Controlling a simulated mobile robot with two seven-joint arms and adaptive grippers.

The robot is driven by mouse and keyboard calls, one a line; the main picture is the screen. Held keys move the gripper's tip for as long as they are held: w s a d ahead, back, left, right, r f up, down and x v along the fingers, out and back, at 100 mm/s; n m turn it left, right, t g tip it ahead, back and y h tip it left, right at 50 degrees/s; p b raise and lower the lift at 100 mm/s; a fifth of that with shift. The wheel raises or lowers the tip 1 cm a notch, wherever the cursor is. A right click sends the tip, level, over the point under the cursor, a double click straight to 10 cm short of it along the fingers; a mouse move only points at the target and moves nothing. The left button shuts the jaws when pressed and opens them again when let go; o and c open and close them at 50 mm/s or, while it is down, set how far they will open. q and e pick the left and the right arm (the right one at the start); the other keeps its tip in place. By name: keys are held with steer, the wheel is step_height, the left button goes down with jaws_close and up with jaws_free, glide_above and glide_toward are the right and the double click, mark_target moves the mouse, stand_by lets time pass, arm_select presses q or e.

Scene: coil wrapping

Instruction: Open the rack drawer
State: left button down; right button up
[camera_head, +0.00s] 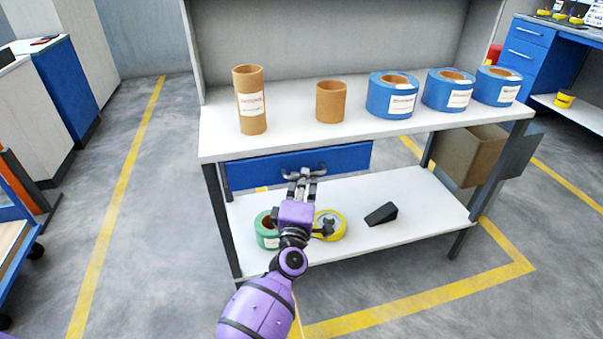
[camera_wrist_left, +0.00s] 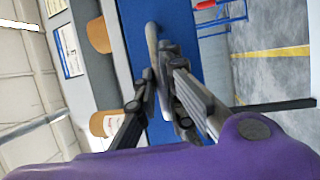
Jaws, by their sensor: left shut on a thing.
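The rack drawer (camera_head: 350,158) is a blue-fronted drawer under the white top shelf of the rack in the head view. Its grey bar handle (camera_head: 318,172) is on the front. The blue front also shows in the left wrist view (camera_wrist_left: 178,20), with the handle (camera_wrist_left: 152,45) running along it. My left gripper (camera_head: 302,175) is at the handle, its fingers shut on it. In the left wrist view the fingertips (camera_wrist_left: 150,78) close around the handle, which they partly hide. How far the drawer stands out is hard to tell. My right gripper is not in view.
The rack's top (camera_head: 300,128) holds two cardboard tubes and several blue rolls. The lower shelf (camera_head: 425,205) carries a green roll (camera_head: 266,232), a yellow roll (camera_head: 338,225) and a black wedge (camera_head: 381,214). A cardboard box (camera_head: 468,155) hangs at the right.

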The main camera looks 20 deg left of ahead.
arm_select(q)
steer(key=s+d+p, duration=0.2)
steer(key=s+d, duration=0.5)
steer(key=s, duration=0.3)
steer(key=s+d+p, duration=0.1)
steer(key=s+d, duration=0.5)
steer(key=s, duration=0.4)
steer(key=shift+d+p, duration=0.35)
steer(key=shift+p, duration=0.05)
steer(key=c, duration=2.2)
jaws_free()
steer(key=shift+o, duration=0.4)
steer(key=shift+s, duration=0.1)
steer(key=v, duration=1.2)
